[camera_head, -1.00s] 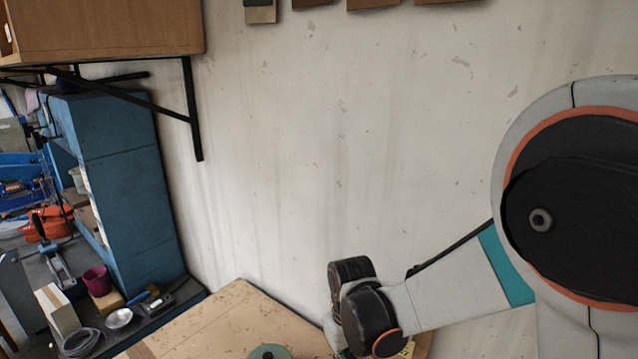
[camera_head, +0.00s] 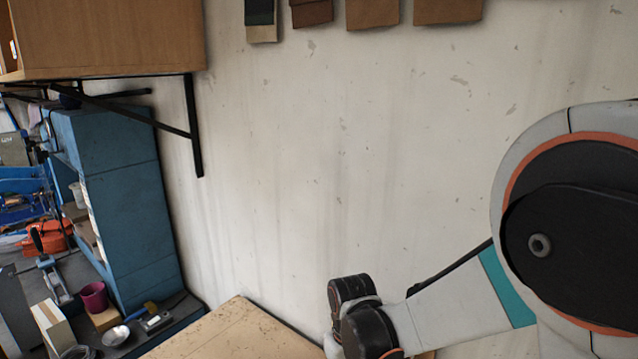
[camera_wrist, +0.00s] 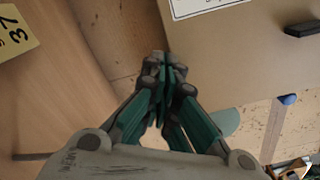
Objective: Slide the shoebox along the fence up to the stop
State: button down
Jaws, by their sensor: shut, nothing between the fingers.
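In the wrist view, my gripper (camera_wrist: 166,72) is shut and empty, its green fingers together. A large plain tan surface with a white label, which looks like the shoebox (camera_wrist: 235,60), fills the upper right beyond the fingertips. The fingertips are close to its left edge in the picture; I cannot tell whether they touch it. A smooth wooden board (camera_wrist: 50,95) fills the left; I cannot tell whether it is the fence. The stop cannot be made out. In the head view, the gripper and the box are out of frame.
A speckled worktable (camera_head: 235,335) stands against the pale wall. In the wrist view, a yellow numbered card (camera_wrist: 15,35) lies at upper left, a dark piece (camera_wrist: 303,28) at upper right, and a green disc (camera_wrist: 226,121) partly behind my fingers. A blue cabinet (camera_head: 125,200) stands left.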

notch_tip(320, 180, down, 4)
jog(key=b, duration=0.3)
jog(key=shift+s+r, duration=0.15)
jog(key=shift+r, duration=0.1)
dwell(0.3)
jog(key=shift+s+d, duration=0.1)
jog(key=shift+w+d+b, duration=0.15)
jog(key=shift+w+b, duration=0.05)
jog(key=shift+b, duration=0.15)
notch_tip(320, 180, up, 8)
jog(key=w+p, duration=0.1)
jog(key=p, duration=0.4)
dwell(0.9)
jog(key=shift+d, duration=0.2)
